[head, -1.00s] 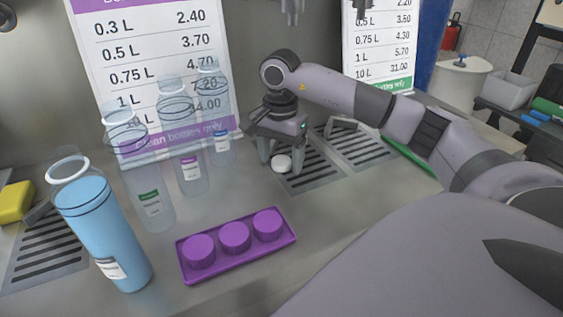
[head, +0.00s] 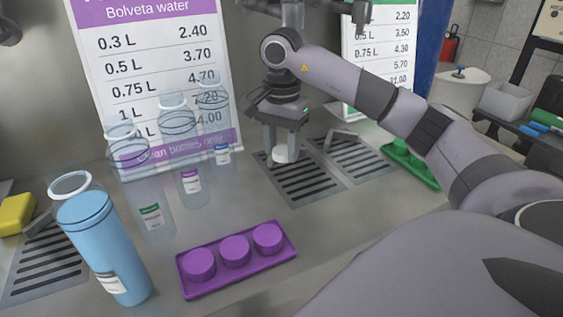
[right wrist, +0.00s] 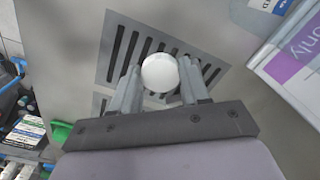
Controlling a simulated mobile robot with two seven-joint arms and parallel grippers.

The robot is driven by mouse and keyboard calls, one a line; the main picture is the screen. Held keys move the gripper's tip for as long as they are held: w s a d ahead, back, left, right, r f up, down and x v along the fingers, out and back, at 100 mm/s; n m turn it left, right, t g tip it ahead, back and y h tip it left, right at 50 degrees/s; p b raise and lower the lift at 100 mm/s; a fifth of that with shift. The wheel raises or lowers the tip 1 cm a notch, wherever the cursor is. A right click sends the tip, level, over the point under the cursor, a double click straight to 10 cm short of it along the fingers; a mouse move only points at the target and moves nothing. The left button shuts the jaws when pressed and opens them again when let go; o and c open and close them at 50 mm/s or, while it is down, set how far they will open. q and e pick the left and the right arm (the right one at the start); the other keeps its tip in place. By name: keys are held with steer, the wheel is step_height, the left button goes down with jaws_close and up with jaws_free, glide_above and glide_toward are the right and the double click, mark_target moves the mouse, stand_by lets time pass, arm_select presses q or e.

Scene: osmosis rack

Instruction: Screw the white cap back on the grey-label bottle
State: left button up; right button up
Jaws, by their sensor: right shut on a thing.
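The white cap (head: 283,155) is held between the fingertips of my right gripper (head: 281,150), over the far left end of a drain grate. In the right wrist view the round white cap (right wrist: 160,73) sits between the two fingers, with the grate behind it. The bottle with a pale grey-white label (head: 104,250) stands at the front left, filled with blue liquid. Its mouth is open, with a clear neck and white rim. My right gripper is well to the right of and behind this bottle. My left gripper is not in view.
Clear bottles with green (head: 150,190), purple (head: 190,160) and blue (head: 219,130) labels stand between the bottle and my right gripper. A purple tray (head: 212,286) with three purple caps lies in front. A yellow block (head: 15,214) is at far left. A price sign (head: 105,75) stands behind.

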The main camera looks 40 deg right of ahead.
arm_select(q)
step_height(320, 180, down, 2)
steer(key=b, duration=0.2)
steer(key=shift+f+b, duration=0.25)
steer(key=shift+b, duration=0.1)
arm_select(e)
steer(key=s+a, duration=0.3)
steer(key=s, duration=0.6)
steer(key=s+a, duration=0.3)
steer(key=s, duration=0.6)
steer(key=shift+s+r, duration=0.35)
steer(key=shift+s, duration=0.05)
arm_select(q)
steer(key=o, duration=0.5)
